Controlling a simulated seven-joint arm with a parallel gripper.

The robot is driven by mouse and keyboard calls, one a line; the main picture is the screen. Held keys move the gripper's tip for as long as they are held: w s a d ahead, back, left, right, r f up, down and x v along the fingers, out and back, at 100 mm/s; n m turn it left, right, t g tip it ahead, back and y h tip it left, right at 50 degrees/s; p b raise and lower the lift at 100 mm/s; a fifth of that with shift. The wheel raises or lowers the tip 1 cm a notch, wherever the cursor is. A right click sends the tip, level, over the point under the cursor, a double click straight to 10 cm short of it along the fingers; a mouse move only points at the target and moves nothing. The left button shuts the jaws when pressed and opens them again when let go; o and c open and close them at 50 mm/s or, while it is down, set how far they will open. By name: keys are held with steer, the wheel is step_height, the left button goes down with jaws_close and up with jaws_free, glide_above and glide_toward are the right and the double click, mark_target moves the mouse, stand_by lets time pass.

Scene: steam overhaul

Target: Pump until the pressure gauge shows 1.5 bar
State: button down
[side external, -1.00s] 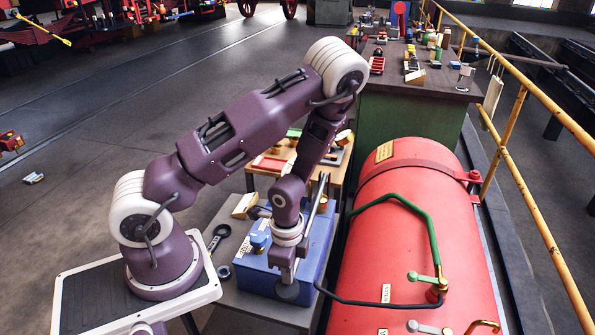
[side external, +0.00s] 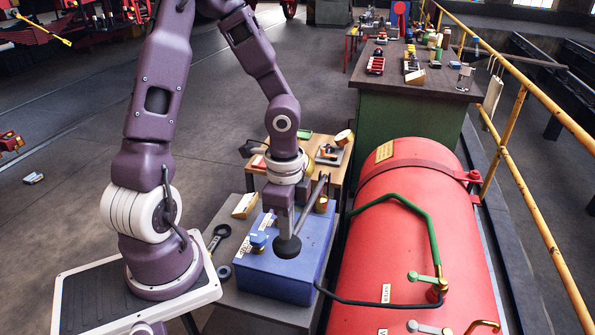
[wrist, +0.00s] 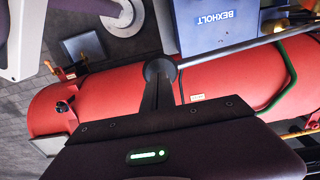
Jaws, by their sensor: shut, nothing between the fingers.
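The blue pump box (side external: 285,272) stands on a grey bench, with a grey lever rod (side external: 313,208) ending in a dark round knob (side external: 288,247). My gripper (side external: 289,232) is shut and points down at the knob; it looks close to or touching it, but the exact contact is hidden. In the wrist view the knob (wrist: 160,70) is at my fingertips (wrist: 163,84), and the rod (wrist: 240,46) runs right across the blue box (wrist: 222,20), labelled BEKHOLT. I cannot make out a pressure gauge or its reading.
A red boiler (side external: 405,230) with green pipe (side external: 420,215) and black hose (side external: 375,302) lies right of the pump. A spanner (side external: 217,238) lies left of the box. A wooden table (side external: 262,178) with parts stands behind. A yellow railing (side external: 515,120) borders the right side.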

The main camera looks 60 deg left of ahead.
step_height(320, 180, down, 16)
step_height(320, 180, up, 16)
stand_by(1.5)
steer(key=shift+f, duration=0.1)
stand_by(2.9)
